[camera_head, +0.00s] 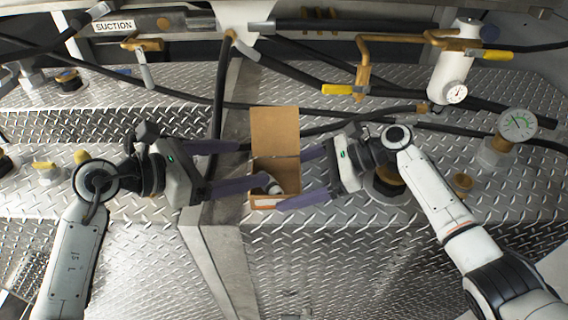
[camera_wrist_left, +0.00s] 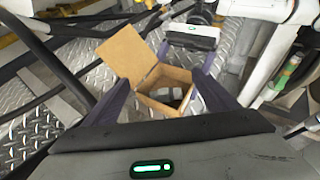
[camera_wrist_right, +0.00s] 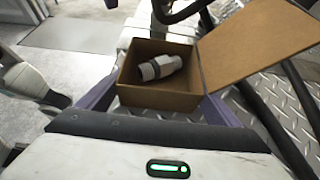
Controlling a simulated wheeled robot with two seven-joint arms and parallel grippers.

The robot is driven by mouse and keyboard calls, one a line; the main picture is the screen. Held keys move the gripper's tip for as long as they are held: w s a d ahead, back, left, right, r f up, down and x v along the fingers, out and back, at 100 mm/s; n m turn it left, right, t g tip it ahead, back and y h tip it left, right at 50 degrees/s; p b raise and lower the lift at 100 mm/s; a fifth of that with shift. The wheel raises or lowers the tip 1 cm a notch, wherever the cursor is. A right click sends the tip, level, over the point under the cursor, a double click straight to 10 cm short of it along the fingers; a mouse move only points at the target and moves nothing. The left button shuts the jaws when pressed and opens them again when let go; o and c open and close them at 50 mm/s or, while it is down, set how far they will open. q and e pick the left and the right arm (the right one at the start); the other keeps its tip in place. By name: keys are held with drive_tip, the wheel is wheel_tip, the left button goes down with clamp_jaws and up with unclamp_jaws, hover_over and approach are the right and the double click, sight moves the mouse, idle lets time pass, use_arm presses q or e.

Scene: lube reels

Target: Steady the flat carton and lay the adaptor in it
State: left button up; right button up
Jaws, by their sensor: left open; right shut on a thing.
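The brown carton (camera_head: 275,132) stands on the diamond-plate deck with its lid flap open upright. The adaptor (camera_head: 271,186), a white and grey threaded fitting, lies inside on the carton's floor; it also shows in the left wrist view (camera_wrist_left: 170,95) and, most clearly, in the right wrist view (camera_wrist_right: 158,68). My right gripper (camera_head: 292,181) is shut on the carton, with one purple finger along each side. My left gripper (camera_head: 252,165) is open and empty, its fingers apart at the carton's left side, the lower one reaching over the box near the adaptor.
Black hoses run behind the carton. Yellow-handled valves (camera_head: 345,90), a white cylinder with a gauge (camera_head: 456,93) and another gauge (camera_head: 517,124) stand at the back and right. A metal edge (camera_head: 205,235) runs down in front, left of the carton.

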use_arm(q)
drive_tip(key=v, duration=0.4)
drive_tip(key=shift+s+a+r, duration=0.15)
drive_tip(key=shift+s+a, duration=0.1)
drive_tip(key=shift+a, duration=0.05)
use_arm(e)
drive_tip(key=o, duration=0.7)
